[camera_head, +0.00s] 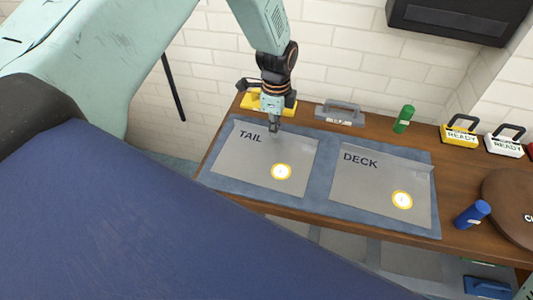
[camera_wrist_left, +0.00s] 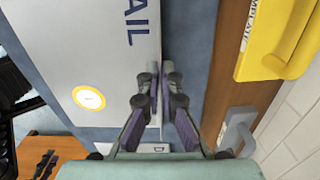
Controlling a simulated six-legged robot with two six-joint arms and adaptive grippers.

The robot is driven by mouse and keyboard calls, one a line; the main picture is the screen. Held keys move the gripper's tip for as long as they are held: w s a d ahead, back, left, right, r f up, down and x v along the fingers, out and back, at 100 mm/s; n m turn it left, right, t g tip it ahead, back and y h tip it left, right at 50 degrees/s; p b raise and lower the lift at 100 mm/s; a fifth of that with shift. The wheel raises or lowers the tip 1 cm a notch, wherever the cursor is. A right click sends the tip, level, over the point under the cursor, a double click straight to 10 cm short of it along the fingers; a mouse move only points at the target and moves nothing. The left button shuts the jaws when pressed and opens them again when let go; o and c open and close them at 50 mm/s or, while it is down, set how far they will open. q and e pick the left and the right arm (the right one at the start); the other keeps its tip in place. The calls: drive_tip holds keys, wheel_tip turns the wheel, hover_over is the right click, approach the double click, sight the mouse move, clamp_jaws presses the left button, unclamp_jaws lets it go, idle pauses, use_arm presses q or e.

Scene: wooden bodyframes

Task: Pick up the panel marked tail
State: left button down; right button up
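The panel marked TAIL (camera_head: 255,165) is a flat grey sheet with a raised lip along its far edge and a yellow-ringed white disc. It lies on a blue mat (camera_head: 325,205) at the left. It also shows in the left wrist view (camera_wrist_left: 100,55), with part of its lettering. My left gripper (camera_head: 275,128) is at the panel's far edge, right of the word TAIL. In the left wrist view its fingers (camera_wrist_left: 160,75) are close together, one on each side of the thin lip, and look shut on it.
A panel marked DECK (camera_head: 375,180) lies to the right. Behind the mat are a yellow template block (camera_head: 255,101) and a grey handled block (camera_head: 340,114). A brick wall is behind.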

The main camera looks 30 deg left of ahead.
use_arm(q)
drive_tip(key=shift+w, duration=0.15)
drive_tip(key=shift+r, duration=0.1)
idle(0.4)
wheel_tip(320, 180, up, 9)
drive_tip(key=shift+r+p, duration=0.1)
drive_tip(key=shift+p, duration=0.2)
drive_tip(key=shift+r, duration=0.2)
